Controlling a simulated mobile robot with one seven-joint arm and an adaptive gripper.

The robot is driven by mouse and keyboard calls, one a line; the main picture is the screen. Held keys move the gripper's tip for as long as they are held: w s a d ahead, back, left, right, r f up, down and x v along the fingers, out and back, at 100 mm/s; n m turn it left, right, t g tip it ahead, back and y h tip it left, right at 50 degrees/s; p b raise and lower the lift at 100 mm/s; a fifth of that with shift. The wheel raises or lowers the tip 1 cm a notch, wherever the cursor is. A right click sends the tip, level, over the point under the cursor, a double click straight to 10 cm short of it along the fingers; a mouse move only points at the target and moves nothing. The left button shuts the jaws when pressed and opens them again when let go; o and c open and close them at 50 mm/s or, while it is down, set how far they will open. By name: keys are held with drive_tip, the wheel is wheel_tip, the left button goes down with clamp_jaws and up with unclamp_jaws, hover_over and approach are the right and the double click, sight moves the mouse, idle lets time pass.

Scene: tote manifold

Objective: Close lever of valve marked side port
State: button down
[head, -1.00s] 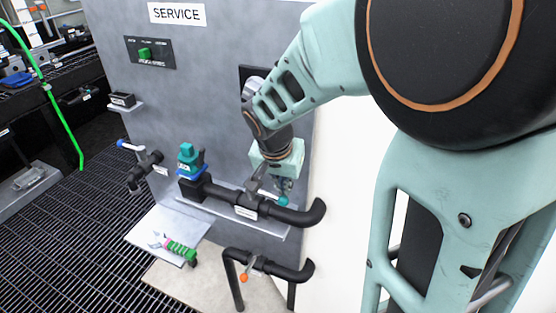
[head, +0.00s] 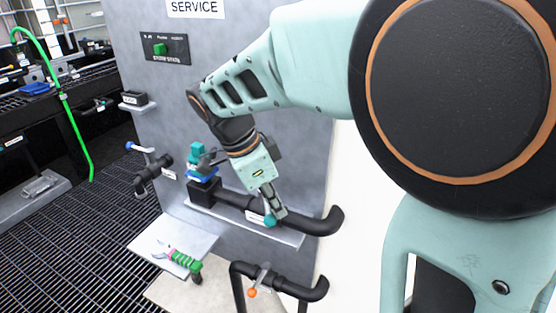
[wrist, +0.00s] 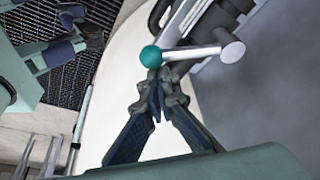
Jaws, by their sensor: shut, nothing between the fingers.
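A valve lever with a teal ball knob (head: 270,221) sits at the black horizontal pipe (head: 312,226) on the grey panel. In the wrist view its silver rod and teal knob (wrist: 151,56) lie just beyond my fingertips. My gripper (head: 277,211) is shut and empty, pointing down right beside the knob. The closed fingertips (wrist: 156,78) are at or very near the knob; contact is not certain. The arm hides the lever's pivot in the head view. A white label (head: 256,217) on the pipe is too small to read, so I cannot confirm "side port".
A blue-tipped lever (head: 132,146) is on a left valve. A lower black pipe (head: 302,287) has an orange-knobbed lever (head: 253,292). A teal and blue fitting (head: 200,165) stands on the main pipe. A green-handled tool (head: 186,261) lies on a pale shelf (head: 206,242).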

drive_tip(key=shift+a+m+g+p, duration=0.65)
drive_tip(key=shift+a+m, duration=1.45)
drive_tip(key=shift+a, duration=0.6)
